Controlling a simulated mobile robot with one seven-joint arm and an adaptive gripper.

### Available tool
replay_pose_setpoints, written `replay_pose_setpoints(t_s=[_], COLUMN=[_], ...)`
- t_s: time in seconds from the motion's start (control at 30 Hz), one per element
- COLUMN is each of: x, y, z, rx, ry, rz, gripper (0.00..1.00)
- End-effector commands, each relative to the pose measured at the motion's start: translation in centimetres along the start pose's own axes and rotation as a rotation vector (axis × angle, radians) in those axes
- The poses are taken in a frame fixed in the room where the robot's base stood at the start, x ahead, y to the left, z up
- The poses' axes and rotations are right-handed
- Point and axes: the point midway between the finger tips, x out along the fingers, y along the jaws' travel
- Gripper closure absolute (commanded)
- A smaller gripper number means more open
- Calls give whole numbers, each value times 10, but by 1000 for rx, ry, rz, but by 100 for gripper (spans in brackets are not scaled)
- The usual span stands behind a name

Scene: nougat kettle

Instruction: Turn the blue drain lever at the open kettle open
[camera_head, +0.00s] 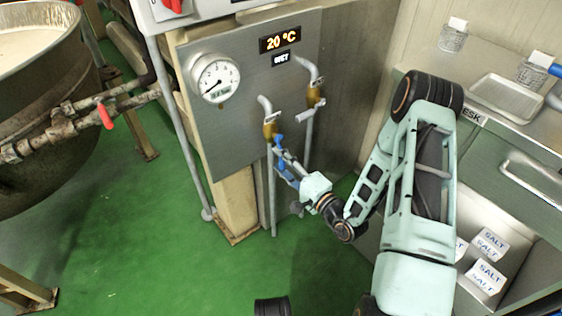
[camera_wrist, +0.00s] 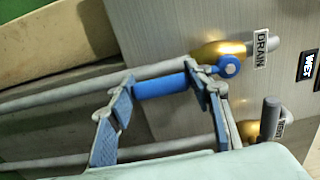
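The blue drain lever (camera_head: 279,143) is on the left brass valve (camera_head: 269,129) of the steel panel. In the wrist view its blue handle (camera_wrist: 160,86) lies roughly along the grey pipe, with its round hub (camera_wrist: 229,65) beside the DRAIN label (camera_wrist: 262,48). My gripper (camera_head: 284,164) is at the lever, below the valve in the head view. In the wrist view my gripper's (camera_wrist: 160,77) fingers are spread apart, with the handle showing between the tips. I cannot tell whether they touch it. The right finger hides part of the lever near the hub.
A second brass valve (camera_head: 314,100) with a grey lever (camera_wrist: 271,115) is close by on the right. Vertical pipes run below both valves. The big kettle (camera_head: 35,110) stands at left, with a red handle (camera_head: 104,115) on its piping. A steel counter (camera_head: 530,150) is at right.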

Motion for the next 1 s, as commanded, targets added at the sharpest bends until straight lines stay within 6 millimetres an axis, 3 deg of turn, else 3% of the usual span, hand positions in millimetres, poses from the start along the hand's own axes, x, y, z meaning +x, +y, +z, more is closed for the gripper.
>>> replay_pose_setpoints(t_s=[0.37,0.8,1.0], x=[-2,-65,-75], y=[-1,0,0], z=[1,0,0], rx=[3,3,2], ry=[-1,1,-1], rz=[-2,-1,-1], gripper=[44,44,44])
